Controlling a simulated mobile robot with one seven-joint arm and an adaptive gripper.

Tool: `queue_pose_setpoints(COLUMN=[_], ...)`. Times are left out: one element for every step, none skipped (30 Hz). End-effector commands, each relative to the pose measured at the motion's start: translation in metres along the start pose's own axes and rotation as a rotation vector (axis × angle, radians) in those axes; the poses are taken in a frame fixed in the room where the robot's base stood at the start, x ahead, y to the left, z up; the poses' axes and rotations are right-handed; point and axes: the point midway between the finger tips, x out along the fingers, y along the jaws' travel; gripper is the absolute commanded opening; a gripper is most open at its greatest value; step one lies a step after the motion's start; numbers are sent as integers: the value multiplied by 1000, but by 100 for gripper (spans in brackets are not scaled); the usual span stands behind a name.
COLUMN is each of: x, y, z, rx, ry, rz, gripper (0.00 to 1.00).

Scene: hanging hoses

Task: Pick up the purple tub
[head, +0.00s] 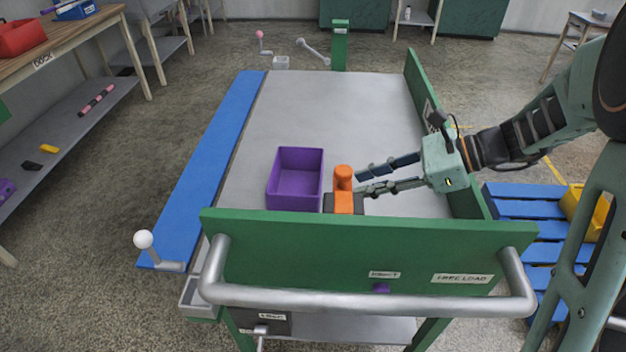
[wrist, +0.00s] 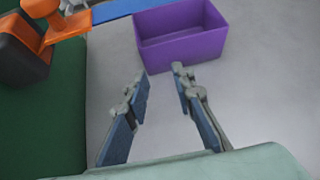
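The purple tub (head: 296,201) is an open, empty box standing upright on the grey cart top, left of the orange and dark device. In the wrist view the purple tub (wrist: 187,50) is beyond my fingertips, at the upper middle. My gripper (head: 359,183) reaches in from the right over the cart top, its fingers pointing left toward the tub. The fingers are apart with nothing between them; in the wrist view my gripper (wrist: 160,75) also shows open. A gap lies between the fingertips and the tub.
An orange and dark device (head: 343,195) stands between the tub and my gripper, near the front panel. Green panels (head: 367,251) edge the front and right of the cart. A blue strip (head: 213,160) runs along the left. The cart top (head: 330,110) behind the tub is clear.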

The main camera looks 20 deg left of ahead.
Motion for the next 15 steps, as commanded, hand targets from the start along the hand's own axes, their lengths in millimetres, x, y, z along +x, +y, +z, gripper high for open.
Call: queue_pose_setpoints(x=[14, 19, 24, 27, 30, 35, 39, 43, 50, 55, 60, 66, 70, 74, 79], y=[10, 14, 19, 22, 24, 26, 27, 28, 30, 30, 30, 31, 31, 31, 31], z=[6, 11, 17, 21, 24, 26, 28, 29, 31, 32, 33, 34, 35, 35, 36], rx=[20, 27, 35, 40, 44, 47, 49, 49, 49, 49, 49, 48, 48, 48, 48], ry=[-61, -90, -123, -141, -156, -169, -176, -179, -181, -181, -179, -178, -178, -178, -177], rz=[37, 54, 71, 82, 91, 99, 102, 105, 108, 107, 106, 107, 106, 105, 104], gripper=[23, 23, 23, 23, 23, 23, 23, 23, 23, 23, 23, 23, 23, 23, 23])
